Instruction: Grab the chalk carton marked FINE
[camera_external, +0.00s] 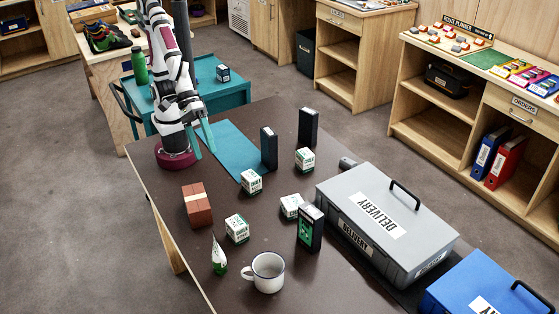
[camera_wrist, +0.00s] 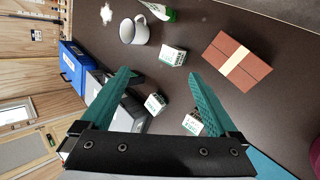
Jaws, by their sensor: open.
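Several small white-and-green chalk cartons stand on the dark table: one nearest the mug (camera_external: 237,229), one lying tilted in the middle (camera_external: 291,206), one by the teal mat (camera_external: 252,181) and one farther back (camera_external: 305,159). Their print is too small for me to tell which is marked FINE. In the wrist view I see three cartons: one beyond the fingertips (camera_wrist: 173,55), one between the fingers (camera_wrist: 155,103) and one by the right finger (camera_wrist: 192,123). My gripper (camera_external: 202,142) is open and empty above the table's back left; its teal fingers also frame the wrist view (camera_wrist: 161,76).
Tall dark boxes (camera_external: 269,148) (camera_external: 308,126) (camera_external: 310,228) stand among the cartons. A banded reddish block (camera_external: 197,205), a green-and-white pouch (camera_external: 219,258) and a white mug (camera_external: 268,273) are toward the front left. The grey DELIVERY case (camera_external: 400,225) and a blue case (camera_external: 480,285) occupy the right.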

